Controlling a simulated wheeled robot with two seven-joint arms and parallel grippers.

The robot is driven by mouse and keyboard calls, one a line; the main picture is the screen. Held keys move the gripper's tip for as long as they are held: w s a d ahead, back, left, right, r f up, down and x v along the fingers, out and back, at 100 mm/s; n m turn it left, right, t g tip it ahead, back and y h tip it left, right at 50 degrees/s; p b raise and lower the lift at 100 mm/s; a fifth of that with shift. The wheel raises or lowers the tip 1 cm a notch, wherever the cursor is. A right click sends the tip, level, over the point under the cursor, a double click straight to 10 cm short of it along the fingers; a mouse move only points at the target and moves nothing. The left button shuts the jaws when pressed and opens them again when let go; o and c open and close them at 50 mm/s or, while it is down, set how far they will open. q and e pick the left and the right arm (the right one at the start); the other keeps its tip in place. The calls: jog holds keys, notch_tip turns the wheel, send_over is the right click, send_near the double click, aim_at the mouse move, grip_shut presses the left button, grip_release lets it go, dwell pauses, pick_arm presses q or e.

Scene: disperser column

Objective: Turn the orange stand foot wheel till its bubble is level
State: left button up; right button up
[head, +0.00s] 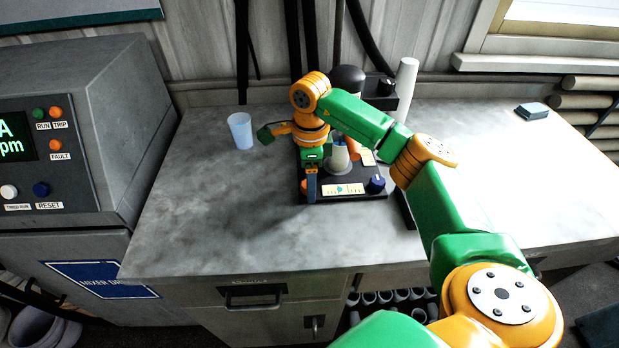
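The dark stand base (350,198) stands on the grey bench. A dark blue foot wheel (376,184) is at the front right corner. The pale level vial (354,188) lies between the wheels, with a small greenish bubble near its middle, perhaps slightly left; it is too small to judge exactly. My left gripper is not in view.
A light blue cup (240,131) stands left of the stand. A white cylinder (405,85) stands behind it to the right. A grey control cabinet (120,120) borders the bench at left.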

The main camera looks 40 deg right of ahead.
grip_shut()
jog(key=shift+n, duration=0.4)
jog(key=n, duration=0.3)
jog(key=shift+n, duration=0.4)
jog(key=n, duration=0.5)
jog(key=shift+w, duration=0.15)
jog(key=shift+n, duration=0.3)
